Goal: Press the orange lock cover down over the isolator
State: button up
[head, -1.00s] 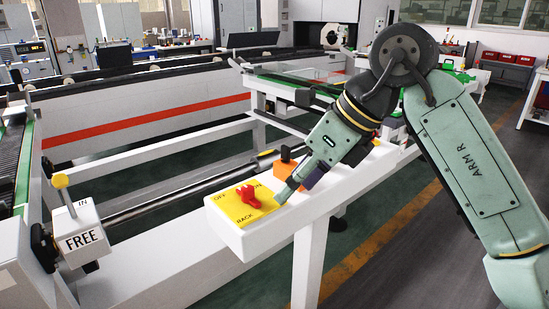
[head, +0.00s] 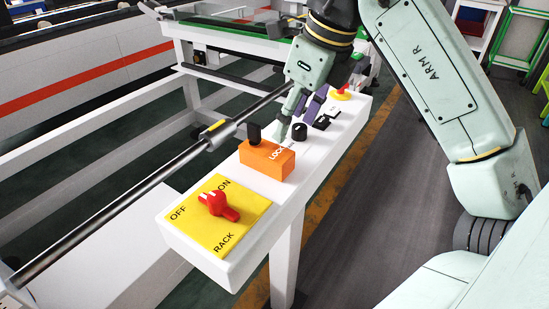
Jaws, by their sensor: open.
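The isolator (head: 219,205) is a red rotary handle on a yellow plate (head: 235,235) marked OFF, ON and RACK, at the near end of a white beam. The handle stands uncovered. The orange lock cover (head: 262,160), lettered LOCK, sits on the beam just beyond the yellow plate, apart from the isolator. My gripper (head: 288,122) is open and points down close behind the cover's far right side. I cannot tell whether a fingertip touches the cover.
A black knob (head: 299,132), a black switch (head: 322,122) and a yellow-based red button (head: 342,93) stand farther along the white beam (head: 205,258). A dark knob (head: 254,134) rises behind the cover. A metal rod (head: 110,212) runs along the left.

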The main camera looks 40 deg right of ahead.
aim_at(279, 154)
jog(key=b+x, duration=0.5)
jog(key=x, duration=0.3)
jog(key=shift+w+f+b, duration=0.25)
jog(key=shift+f+b, duration=0.05)
jog(key=shift+f, duration=0.05)
jog(key=c, duration=1.1)
jog(key=shift+r, duration=0.1)
jog(key=shift+c, duration=0.2)
jog(key=shift+r+p, duration=2.5)
jog(key=shift+r, duration=0.95)
